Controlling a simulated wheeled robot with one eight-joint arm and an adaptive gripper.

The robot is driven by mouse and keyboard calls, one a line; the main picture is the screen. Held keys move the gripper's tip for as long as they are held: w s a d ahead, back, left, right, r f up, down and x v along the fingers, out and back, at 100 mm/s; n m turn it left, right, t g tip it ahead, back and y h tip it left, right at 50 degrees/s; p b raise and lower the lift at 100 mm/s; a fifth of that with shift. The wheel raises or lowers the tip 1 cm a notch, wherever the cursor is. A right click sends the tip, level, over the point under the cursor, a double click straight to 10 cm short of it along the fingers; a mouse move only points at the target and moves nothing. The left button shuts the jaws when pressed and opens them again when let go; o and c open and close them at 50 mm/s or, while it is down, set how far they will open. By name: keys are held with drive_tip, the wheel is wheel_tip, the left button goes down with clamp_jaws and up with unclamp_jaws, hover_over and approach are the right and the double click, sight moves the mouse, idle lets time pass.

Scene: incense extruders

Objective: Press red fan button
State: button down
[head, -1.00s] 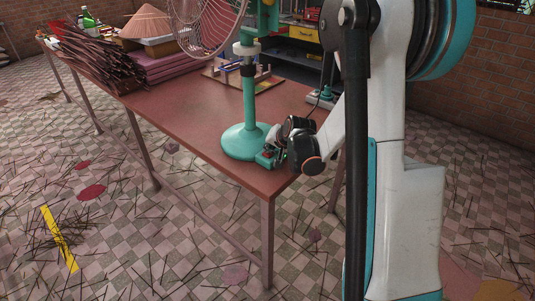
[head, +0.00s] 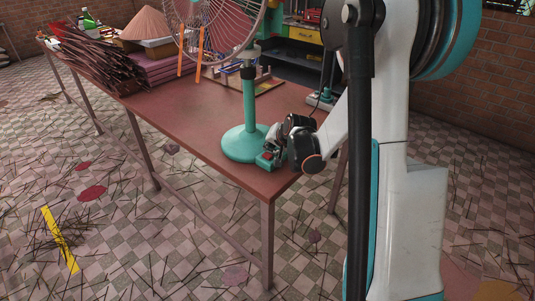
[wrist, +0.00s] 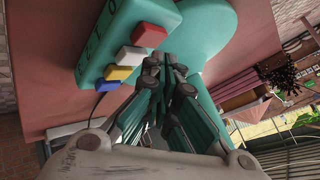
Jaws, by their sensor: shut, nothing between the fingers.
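The green fan (head: 250,105) stands on the table, its round base (head: 238,146) near the front right corner. In the wrist view, its teal control box (wrist: 112,38) carries a red button (wrist: 149,35), a white button (wrist: 131,56), a yellow button (wrist: 118,73) and a blue button (wrist: 107,86) in a row. My gripper (wrist: 166,65) is shut and empty, its tips just below and right of the red button, close to the white one. I cannot tell whether they touch the box. In the head view my gripper (head: 270,158) is beside the fan base.
The red-brown table (head: 180,115) has a clear middle. Dark incense bundles (head: 100,62), a conical hat (head: 147,23) and pink stacks (head: 160,68) fill its far left. A rack with sticks (head: 262,80) stands behind the fan.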

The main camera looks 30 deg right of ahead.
sight(270, 154)
drive_tip(key=shift+r, duration=0.1)
drive_tip(key=shift+r+p, duration=1.65)
drive_tip(key=shift+r, duration=0.8)
